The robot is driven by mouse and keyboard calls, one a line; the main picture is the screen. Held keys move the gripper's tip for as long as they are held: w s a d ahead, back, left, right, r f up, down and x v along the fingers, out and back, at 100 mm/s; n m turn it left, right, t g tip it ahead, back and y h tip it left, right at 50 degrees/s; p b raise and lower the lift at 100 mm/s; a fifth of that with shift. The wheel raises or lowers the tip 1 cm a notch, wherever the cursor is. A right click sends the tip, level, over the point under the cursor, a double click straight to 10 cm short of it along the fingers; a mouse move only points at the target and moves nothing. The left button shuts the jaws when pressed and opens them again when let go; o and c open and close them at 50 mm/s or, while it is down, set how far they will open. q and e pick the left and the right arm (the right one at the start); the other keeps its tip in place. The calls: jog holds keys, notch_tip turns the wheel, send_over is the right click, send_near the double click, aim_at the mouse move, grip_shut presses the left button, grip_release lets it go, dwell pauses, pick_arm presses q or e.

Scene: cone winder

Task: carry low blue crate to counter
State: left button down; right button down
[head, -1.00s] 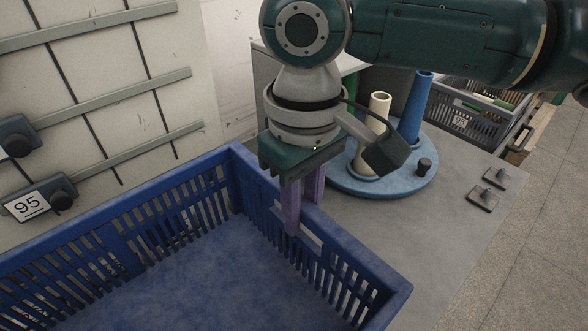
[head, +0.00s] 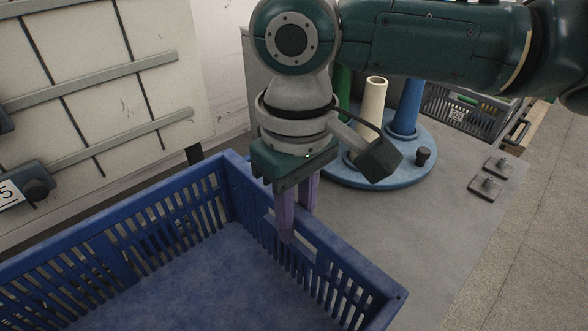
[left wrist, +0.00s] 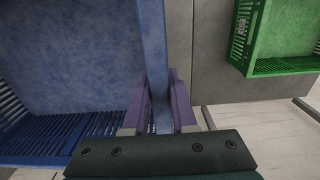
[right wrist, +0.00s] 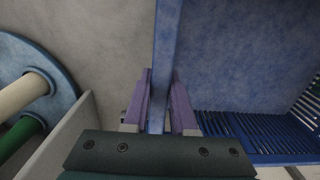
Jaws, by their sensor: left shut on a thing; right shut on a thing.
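The low blue crate (head: 220,285) fills the lower left of the head view, with slotted walls and a bare floor in the part I see. My right gripper (head: 291,225) is shut on its right-hand wall, one finger inside and one outside. The right wrist view shows the crate (right wrist: 245,55) and my right gripper's purple fingers (right wrist: 159,105) either side of the rim. In the left wrist view, my left gripper (left wrist: 158,108) is shut on another rim of the crate (left wrist: 70,55). A grey counter (head: 430,225) lies right of the crate; I cannot tell whether they touch.
A round blue stand (head: 350,175) with cream, blue and green cones is on the counter behind my right gripper. Small dark fittings (head: 486,187) sit near its right edge. A grey crate (head: 470,112) is beyond. A green crate (left wrist: 280,35) shows in the left wrist view.

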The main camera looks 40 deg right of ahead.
pick_arm(q)
jog(key=c, duration=0.7)
grip_release()
jog(key=shift+f, duration=0.15)
jog(key=shift+c, duration=0.2)
pick_arm(e)
jog(key=c, duration=0.7)
grip_release()
jog(key=shift+f, duration=0.15)
pick_arm(q)
notch_tip(320, 180, up, 12)
jog(key=shift+f, duration=0.1)
pick_arm(e)
notch_tip(320, 180, up, 12)
pick_arm(q)
jog(key=shift+s, duration=0.1)
pick_arm(e)
jog(key=shift+s, duration=0.1)
